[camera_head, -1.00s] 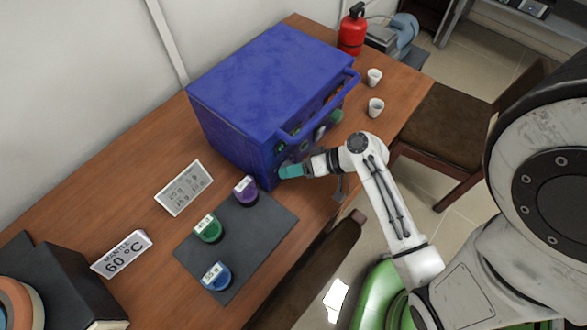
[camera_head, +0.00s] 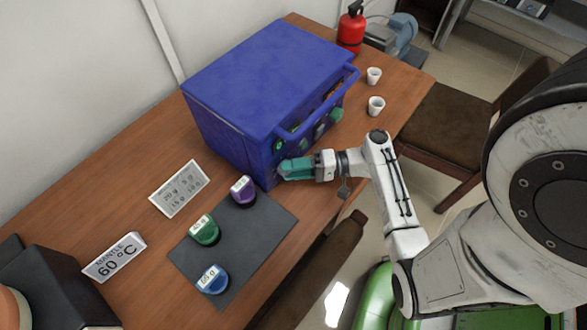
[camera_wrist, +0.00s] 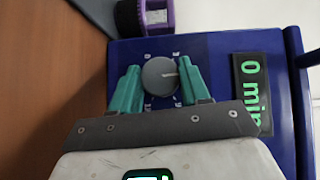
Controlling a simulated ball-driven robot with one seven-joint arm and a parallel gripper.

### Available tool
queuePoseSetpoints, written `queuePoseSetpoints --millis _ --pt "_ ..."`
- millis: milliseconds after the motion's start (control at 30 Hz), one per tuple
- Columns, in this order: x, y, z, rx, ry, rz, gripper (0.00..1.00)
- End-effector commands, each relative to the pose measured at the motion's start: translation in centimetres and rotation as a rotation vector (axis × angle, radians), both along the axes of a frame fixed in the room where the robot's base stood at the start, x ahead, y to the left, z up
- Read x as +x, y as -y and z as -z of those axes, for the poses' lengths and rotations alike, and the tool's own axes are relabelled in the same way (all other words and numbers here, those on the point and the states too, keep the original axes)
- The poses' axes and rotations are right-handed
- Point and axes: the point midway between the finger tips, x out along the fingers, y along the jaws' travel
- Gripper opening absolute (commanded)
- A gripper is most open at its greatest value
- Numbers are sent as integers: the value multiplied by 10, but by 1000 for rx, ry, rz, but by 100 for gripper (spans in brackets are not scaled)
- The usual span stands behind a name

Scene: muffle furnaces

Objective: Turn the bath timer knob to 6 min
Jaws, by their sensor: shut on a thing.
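The blue box-shaped furnace or bath (camera_head: 265,85) stands on the wooden table, its front panel facing my arm. In the wrist view, a round grey knob (camera_wrist: 160,76) with a pale pointer line sits on the blue panel (camera_wrist: 215,52), with numbers partly visible around it. My gripper (camera_head: 284,170) is at the front panel's near lower corner. Its teal fingers, also in the wrist view (camera_wrist: 158,84), are on both sides of the knob, shut on it.
Purple (camera_head: 242,190), green (camera_head: 203,229) and blue (camera_head: 212,279) labelled items stand on a dark mat (camera_head: 255,240). A sign (camera_head: 113,257) reads MANTLE 60 °C. A chair (camera_head: 450,125) is at right.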

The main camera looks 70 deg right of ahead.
Motion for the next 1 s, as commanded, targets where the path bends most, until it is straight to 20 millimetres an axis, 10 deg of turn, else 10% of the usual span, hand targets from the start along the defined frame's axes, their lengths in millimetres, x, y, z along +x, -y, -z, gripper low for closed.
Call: queuePoseSetpoints --millis 533,567,1000 --pt "0 0 0 27 7 1 15" --pt "0 0 0 27 7 1 47" --pt "0 0 0 26 6 0 72"
